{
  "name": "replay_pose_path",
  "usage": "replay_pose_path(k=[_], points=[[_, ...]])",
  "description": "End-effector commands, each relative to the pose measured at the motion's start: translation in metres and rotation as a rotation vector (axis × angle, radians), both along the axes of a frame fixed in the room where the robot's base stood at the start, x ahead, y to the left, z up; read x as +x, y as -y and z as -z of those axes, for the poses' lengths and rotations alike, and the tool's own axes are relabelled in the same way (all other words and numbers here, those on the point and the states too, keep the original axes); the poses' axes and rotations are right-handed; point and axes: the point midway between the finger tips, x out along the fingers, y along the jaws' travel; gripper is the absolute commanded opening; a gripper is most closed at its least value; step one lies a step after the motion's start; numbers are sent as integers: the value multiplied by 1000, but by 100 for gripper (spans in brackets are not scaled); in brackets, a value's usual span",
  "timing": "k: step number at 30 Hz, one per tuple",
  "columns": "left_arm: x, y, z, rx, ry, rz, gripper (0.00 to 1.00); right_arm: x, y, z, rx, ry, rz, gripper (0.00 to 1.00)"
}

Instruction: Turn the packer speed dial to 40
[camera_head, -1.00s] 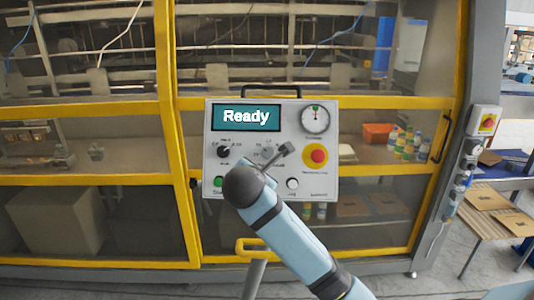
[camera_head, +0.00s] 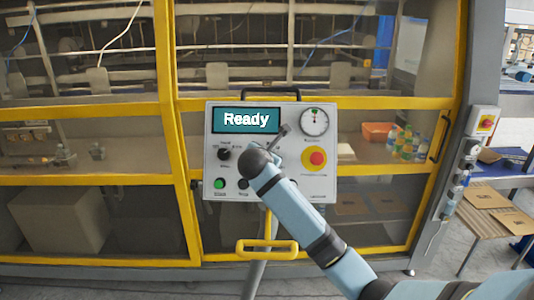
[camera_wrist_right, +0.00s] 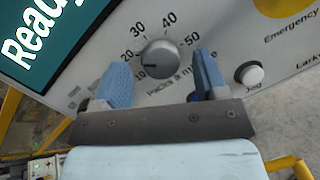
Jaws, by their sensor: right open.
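The packer speed dial (camera_wrist_right: 160,58) is a grey round knob in the right wrist view, with 20, 30, 40 and 50 printed around it and "Packs a minute" below. In the head view my right gripper (camera_head: 280,139) is in front of the control panel (camera_head: 290,109), and my arm hides the dial. My left gripper is not in view.
The panel has a "Ready" screen (camera_head: 246,120), a gauge (camera_head: 314,122), a black selector knob (camera_head: 223,154), a red emergency button (camera_head: 316,159) and a green button (camera_head: 219,184). A white Jog button (camera_wrist_right: 250,73) is close right of my gripper. A yellow handle (camera_head: 267,254) is below.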

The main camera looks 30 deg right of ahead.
Motion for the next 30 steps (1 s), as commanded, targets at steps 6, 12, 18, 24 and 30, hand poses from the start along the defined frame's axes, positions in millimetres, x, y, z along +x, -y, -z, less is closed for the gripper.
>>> replay_pose_path(k=[6,12,18,24,30], points=[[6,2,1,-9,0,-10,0,5,6,3,0,0,0,66],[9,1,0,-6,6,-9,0,5,6,3,0,0,0,64],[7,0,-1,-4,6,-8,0,5,6,3,0,0,0,18],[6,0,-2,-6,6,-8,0,5,5,3,4,3,3,17],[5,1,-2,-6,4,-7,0,5,6,3,41,31,30,17]])
